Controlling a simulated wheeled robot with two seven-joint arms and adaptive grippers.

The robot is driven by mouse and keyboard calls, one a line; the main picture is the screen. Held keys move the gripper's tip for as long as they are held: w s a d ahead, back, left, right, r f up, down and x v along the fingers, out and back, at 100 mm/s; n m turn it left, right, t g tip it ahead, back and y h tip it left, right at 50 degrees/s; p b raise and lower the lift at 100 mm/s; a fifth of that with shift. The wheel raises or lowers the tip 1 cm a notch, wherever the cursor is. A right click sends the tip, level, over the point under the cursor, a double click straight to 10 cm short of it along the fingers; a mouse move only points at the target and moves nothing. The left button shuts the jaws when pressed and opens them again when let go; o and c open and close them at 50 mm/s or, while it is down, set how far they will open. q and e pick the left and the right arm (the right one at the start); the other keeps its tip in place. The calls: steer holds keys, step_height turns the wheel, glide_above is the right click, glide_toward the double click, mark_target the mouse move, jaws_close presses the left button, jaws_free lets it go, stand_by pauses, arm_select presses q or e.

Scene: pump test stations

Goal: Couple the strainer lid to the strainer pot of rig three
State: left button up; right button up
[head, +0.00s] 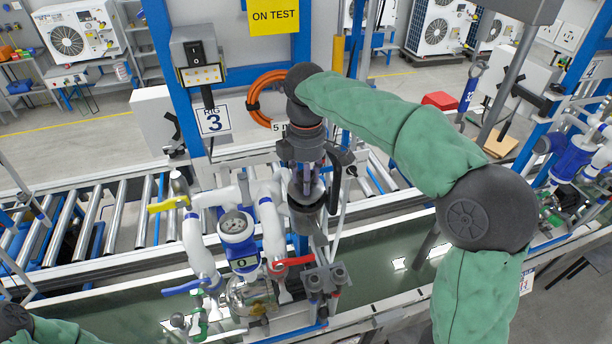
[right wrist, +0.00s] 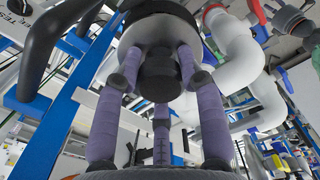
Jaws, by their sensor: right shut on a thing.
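My right gripper (head: 306,182) points down over the rig marked 3. It is shut on the strainer lid, whose dark knob (right wrist: 160,75) sits between the purple fingers in the right wrist view. Beyond the knob, the pale round underside or rim of the lid (right wrist: 182,33) shows. In the head view a dark grey cylindrical body (head: 306,218) stands directly below the fingers, apparently the strainer pot with the lid at its top. I cannot tell whether lid and pot touch, as the gripper hides the joint. My left gripper is out of view.
A black handle (head: 335,180) is close right of the fingers. Rollers (head: 85,230) run behind.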

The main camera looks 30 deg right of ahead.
steer(key=shift+f+b, duration=0.7)
steer(key=shift+f, duration=0.6)
stand_by(1.8)
stand_by(0.3)
steer(key=o, duration=1)
steer(key=shift+o, duration=0.2)
step_height(320, 180, up, 12)
